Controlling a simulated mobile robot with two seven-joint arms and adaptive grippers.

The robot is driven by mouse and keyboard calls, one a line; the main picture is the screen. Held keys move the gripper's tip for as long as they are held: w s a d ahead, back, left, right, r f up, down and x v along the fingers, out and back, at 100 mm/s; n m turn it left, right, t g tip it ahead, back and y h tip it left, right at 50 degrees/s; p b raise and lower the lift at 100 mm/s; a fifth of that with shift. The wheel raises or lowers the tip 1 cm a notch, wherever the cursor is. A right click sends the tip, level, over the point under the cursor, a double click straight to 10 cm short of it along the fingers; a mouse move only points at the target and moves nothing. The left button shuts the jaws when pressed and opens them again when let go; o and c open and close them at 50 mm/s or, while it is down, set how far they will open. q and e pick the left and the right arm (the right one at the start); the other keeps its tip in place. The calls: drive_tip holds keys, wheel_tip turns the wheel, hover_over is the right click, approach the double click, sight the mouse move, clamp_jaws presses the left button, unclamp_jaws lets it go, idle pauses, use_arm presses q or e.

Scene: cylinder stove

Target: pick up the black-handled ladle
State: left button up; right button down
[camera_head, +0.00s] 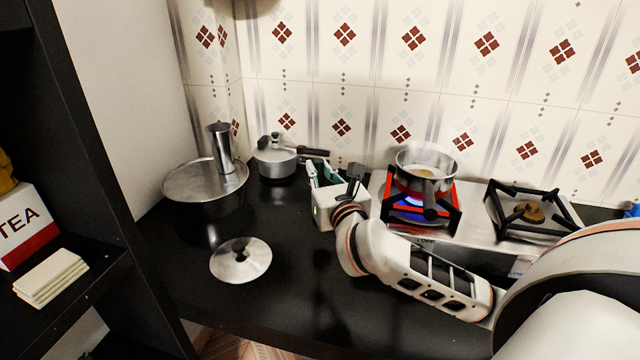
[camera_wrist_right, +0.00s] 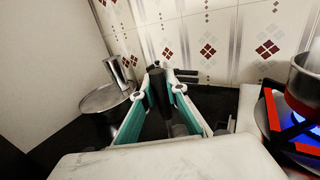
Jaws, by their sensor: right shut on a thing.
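My right gripper (camera_head: 328,172) is at the back of the black counter, between the pressure cooker and the stove. In the right wrist view its teal fingers (camera_wrist_right: 160,93) stand on either side of an upright black handle (camera_wrist_right: 159,92), which I take to be the ladle's. The gripper is shut on this handle. The ladle's bowl cannot be made out, and in the head view the gripper largely hides the ladle. My left gripper is not in view.
A steel pot (camera_head: 426,168) sits on the lit burner. A second burner (camera_head: 533,212) is empty.

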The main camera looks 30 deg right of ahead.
wheel_tip(320, 180, up, 12)
drive_tip(key=shift+r+p, duration=0.2)
drive_tip(key=shift+p, duration=1)
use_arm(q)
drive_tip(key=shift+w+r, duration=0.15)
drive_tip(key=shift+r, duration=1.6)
use_arm(e)
drive_tip(key=shift+r, duration=0.7)
